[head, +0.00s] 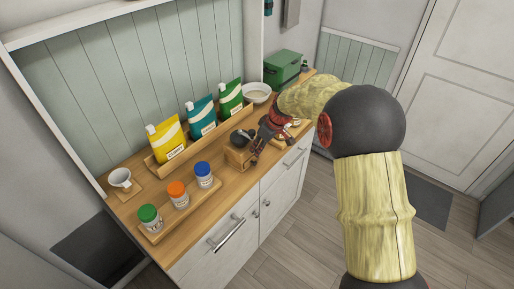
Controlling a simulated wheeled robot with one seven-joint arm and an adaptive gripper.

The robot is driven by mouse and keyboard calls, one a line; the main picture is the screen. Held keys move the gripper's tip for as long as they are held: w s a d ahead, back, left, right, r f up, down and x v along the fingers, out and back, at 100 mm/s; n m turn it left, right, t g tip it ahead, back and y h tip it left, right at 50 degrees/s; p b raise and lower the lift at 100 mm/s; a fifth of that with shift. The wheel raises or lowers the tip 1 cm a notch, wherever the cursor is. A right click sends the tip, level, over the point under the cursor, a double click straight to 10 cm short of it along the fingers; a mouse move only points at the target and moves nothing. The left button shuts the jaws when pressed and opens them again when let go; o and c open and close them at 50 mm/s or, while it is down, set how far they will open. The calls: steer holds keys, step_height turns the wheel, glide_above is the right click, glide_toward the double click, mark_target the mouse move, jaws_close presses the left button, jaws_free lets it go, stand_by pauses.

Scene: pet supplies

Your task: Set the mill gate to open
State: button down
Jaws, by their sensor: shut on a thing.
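The mill stands on the wooden counter near its front edge, with a wooden box base (237,157) and a dark round top (241,138). My gripper (257,149) comes from the right and is at the mill's right side. It is shut on a small part there, which looks like the mill gate. The fingers hide most of that part, and its position is too small to tell.
Yellow (167,142), teal (202,116) and green (230,98) pouches stand in a wooden rack behind the mill. Several lidded jars (178,194) stand on a tray at front left. A white cup (121,180), bowl (257,93) and green box (283,68) are also on the counter.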

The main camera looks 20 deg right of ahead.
steer(key=c, duration=1.6)
jaws_free()
steer(key=shift+d, duration=0.1)
steer(key=shift+s, duration=0.1)
steer(key=v, duration=1.2)
steer(key=shift+r, duration=0.1)
steer(key=s+f+m+g+h, duration=0.1)
steer(key=s+f+m+g, duration=0.15)
steer(key=s+m, duration=0.45)
steer(key=shift+s+a+r+t+h+b, duration=0.25)
steer(key=shift+s+a+r+t, duration=0.85)
steer(key=shift+s, duration=3.6)
steer(key=shift+s+a+r+t+h+b, duration=0.1)
steer(key=shift+s+a+r+t+h, duration=0.25)
steer(key=shift+s+r, duration=3)
steer(key=shift+s+a+r+t+h+b, duration=0.1)
steer(key=shift+s+a+t+h, duration=0.4)
steer(key=shift+s, duration=5.55)
